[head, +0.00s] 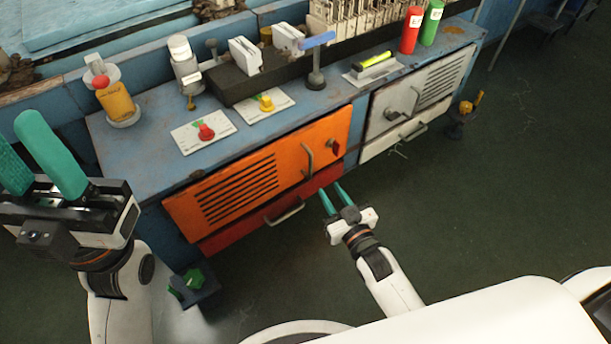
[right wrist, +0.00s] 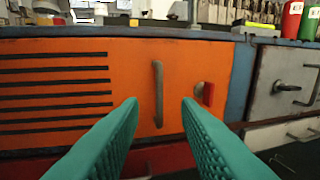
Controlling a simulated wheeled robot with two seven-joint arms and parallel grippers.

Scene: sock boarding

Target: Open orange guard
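The orange guard (head: 262,178) is a slotted panel on the front of the blue cabinet, and it looks closed. It carries a grey vertical handle (head: 308,160) and a red latch or knob (head: 335,147) to the right of the handle. My right gripper (head: 334,194) is open and empty, in front of the cabinet and below the handle in the head view. In the right wrist view its teal fingers point at the guard, with the handle (right wrist: 158,94) showing between them, not touched. My left gripper (head: 40,160) is open and empty at the left, away from the guard.
A red drawer (head: 228,232) with a bar handle lies below the guard. A grey door (head: 415,98) is to its right. The blue top (head: 150,150) holds red and yellow switches, bottles and a blue-handled lever. The dark floor (head: 480,190) at right is clear.

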